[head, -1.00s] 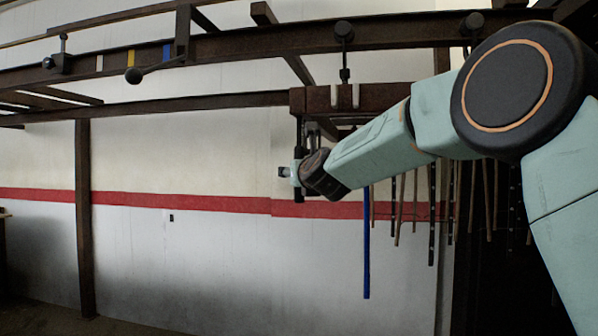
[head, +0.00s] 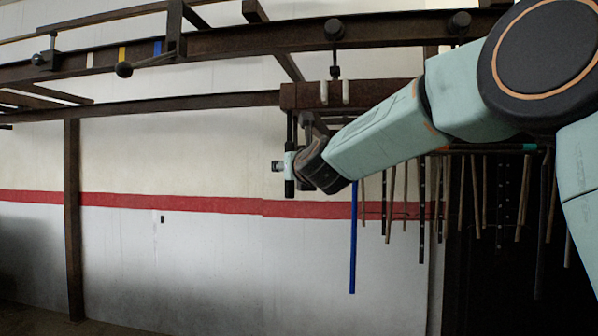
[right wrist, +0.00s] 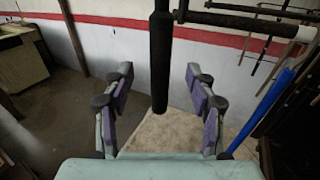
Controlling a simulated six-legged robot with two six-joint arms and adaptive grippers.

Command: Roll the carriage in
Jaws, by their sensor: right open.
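The carriage is a rusty brown beam (head: 360,93) hung by rollers (head: 334,29) from the upper rail (head: 250,42), with many thin rods hanging below its right part. A black upright handle (head: 290,130) hangs at its left end. My right gripper (head: 290,165) is at this handle, below the beam. In the right wrist view my right gripper (right wrist: 159,75) is open, and the black handle (right wrist: 160,60) stands between its fingers with a gap on both sides. My right forearm hides part of the carriage. My left gripper is not in view.
A lever with a black ball (head: 124,69) hangs at the rail, near white, yellow and blue marks. A knobbed fitting (head: 40,58) is farther left. A brown post (head: 72,220) stands at left. A blue rod (head: 353,240) hangs low. Floor below the gripper looks clear.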

